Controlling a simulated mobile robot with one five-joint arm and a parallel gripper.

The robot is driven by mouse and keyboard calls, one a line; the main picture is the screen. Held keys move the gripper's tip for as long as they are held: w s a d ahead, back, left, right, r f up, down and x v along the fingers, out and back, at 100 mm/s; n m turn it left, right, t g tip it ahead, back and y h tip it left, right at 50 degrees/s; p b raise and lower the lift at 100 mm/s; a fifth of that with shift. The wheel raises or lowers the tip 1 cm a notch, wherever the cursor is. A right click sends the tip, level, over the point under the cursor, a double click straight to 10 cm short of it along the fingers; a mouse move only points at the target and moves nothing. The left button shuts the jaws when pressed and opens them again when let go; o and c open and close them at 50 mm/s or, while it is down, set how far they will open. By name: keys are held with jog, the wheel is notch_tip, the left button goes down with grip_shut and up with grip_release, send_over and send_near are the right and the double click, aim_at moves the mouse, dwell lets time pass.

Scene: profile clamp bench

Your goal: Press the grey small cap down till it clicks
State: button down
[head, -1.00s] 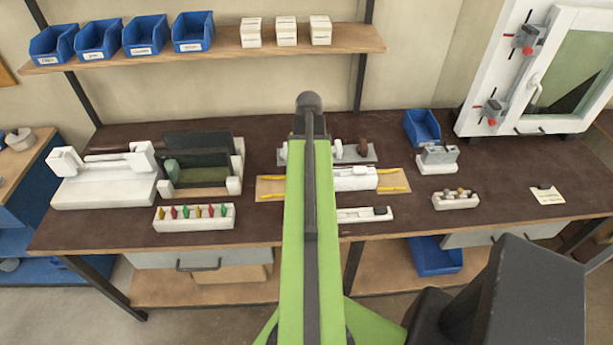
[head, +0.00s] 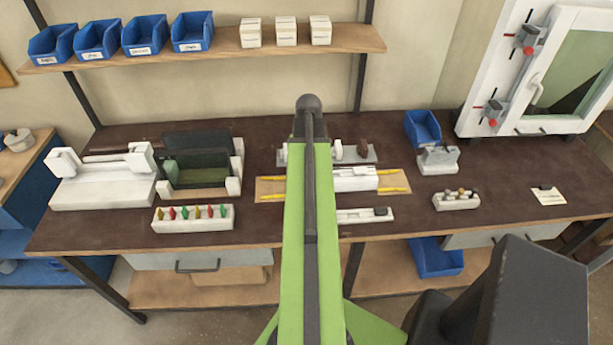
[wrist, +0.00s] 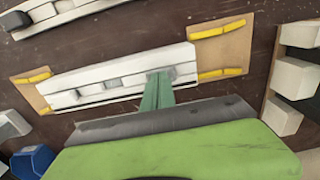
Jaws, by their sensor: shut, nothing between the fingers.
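A white profile (wrist: 135,80) lies on a tan board (wrist: 222,50) with yellow strips in the wrist view. It also shows in the head view (head: 355,180), partly behind my arm. My gripper's green fingers (wrist: 158,76) are together and empty, with their tips at the profile's right part. A grey patch (wrist: 172,72) shows right at the tips, mostly covered by them. Another grey piece (wrist: 112,83) sits in the profile left of the fingers, apart from them. I cannot tell which of these is the small cap, or whether the tips touch. My arm hides the gripper in the head view.
A white rail with a dark block (head: 380,211) lies in front of the board. White blocks (wrist: 297,77) stand at the right in the wrist view. A blue bin (head: 422,128) and a grey-topped block (head: 438,160) stand right of the board.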

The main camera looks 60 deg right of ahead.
jog(key=shift+r, duration=0.15)
notch_tip(320, 180, up, 7)
jog(key=p, duration=0.7)
